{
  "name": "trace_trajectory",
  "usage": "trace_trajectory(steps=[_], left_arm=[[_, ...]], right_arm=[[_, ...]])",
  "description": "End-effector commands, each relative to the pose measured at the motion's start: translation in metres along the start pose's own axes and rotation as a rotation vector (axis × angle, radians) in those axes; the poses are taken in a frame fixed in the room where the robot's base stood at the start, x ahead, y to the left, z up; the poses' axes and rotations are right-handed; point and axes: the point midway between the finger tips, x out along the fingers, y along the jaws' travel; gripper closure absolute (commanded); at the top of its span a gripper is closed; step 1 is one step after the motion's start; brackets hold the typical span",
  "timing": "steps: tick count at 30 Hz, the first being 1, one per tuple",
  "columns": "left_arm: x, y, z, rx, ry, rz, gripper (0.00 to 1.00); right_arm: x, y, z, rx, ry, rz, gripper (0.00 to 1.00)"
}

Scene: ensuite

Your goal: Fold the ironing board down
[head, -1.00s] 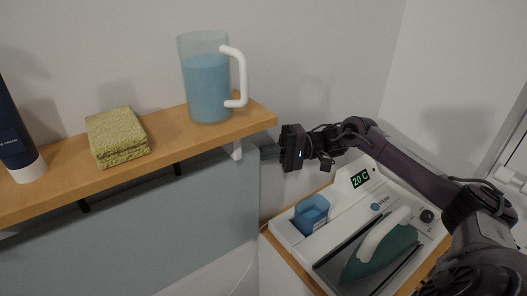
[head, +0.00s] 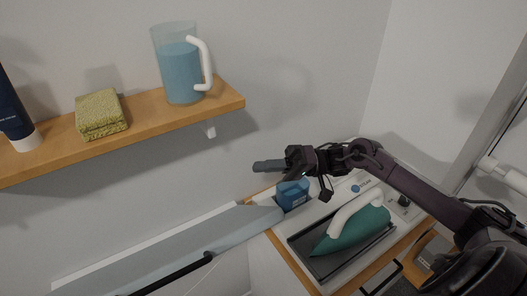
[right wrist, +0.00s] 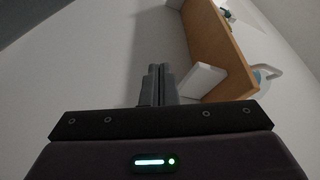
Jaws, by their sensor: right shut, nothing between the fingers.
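The ironing board (head: 160,262) is a pale grey panel hinged at the wall below the shelf. In the head view it is tilted out from the wall, partway down, with a dark bar along its near edge. My right gripper (head: 262,166) is shut and empty. It points left, above the board's right end and apart from it in the picture. In the right wrist view its closed fingers (right wrist: 157,84) stand in front of the bare wall; the board does not show clearly there. My left gripper is not in view.
A wooden shelf (head: 150,122) above holds a jug of blue liquid (head: 180,78), a sponge (head: 100,114) and a dark tube (head: 14,115). To the right, a counter unit holds a green iron (head: 350,228) and a blue container (head: 292,193).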

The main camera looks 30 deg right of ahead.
Motion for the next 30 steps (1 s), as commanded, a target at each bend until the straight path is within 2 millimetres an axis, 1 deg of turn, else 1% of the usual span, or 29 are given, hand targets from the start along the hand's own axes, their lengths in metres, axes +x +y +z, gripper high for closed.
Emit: trace_trajectory(steps=[4,10,25,28,30], left_arm=[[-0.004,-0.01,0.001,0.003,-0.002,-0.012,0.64],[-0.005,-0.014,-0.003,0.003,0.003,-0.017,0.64],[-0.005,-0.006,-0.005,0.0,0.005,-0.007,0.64],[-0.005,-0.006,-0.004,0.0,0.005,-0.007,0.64],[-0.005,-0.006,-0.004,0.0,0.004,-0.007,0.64]], right_arm=[[-0.005,0.001,0.015,-0.058,0.001,-0.02,1.0],[-0.009,0.002,0.025,-0.101,0.0,-0.035,1.0],[-0.009,0.001,0.026,-0.11,0.0,-0.038,1.0],[-0.008,-0.004,0.023,-0.111,0.001,-0.039,1.0],[-0.007,-0.011,0.02,-0.111,0.001,-0.039,1.0]])
